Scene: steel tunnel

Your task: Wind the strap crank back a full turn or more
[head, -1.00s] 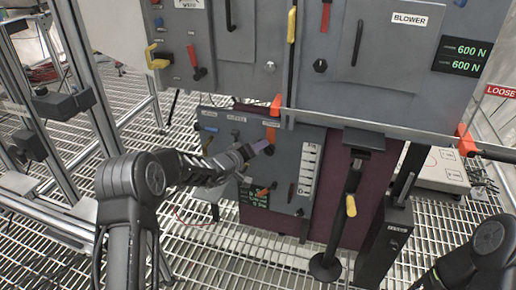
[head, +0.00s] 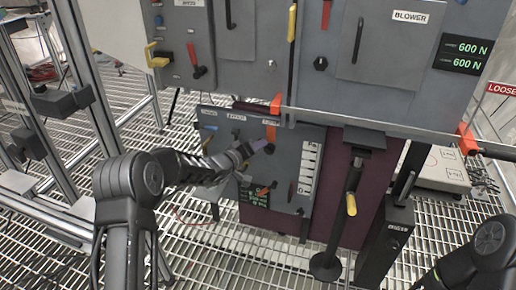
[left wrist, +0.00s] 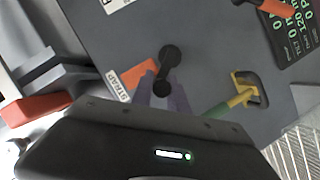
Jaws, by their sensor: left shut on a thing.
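The strap crank (left wrist: 168,63) is a short black arm with round ends, on the grey panel beside the "STRAP" label (left wrist: 124,84) in the left wrist view. My left gripper (left wrist: 162,92) has its purple-grey fingers closed about the crank's near end, at the handle. In the head view my left gripper (head: 258,148) reaches the lower panel from the left and hides most of the crank. My right arm shows only at the lower right of the head view; its gripper is out of the picture.
A green-yellow handle (left wrist: 240,101) stands close to the right of my fingers in the left wrist view. An orange lever (head: 271,132) is just above the gripper. A display (head: 254,195) sits below. A black post with a yellow grip (head: 351,204) stands to the right.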

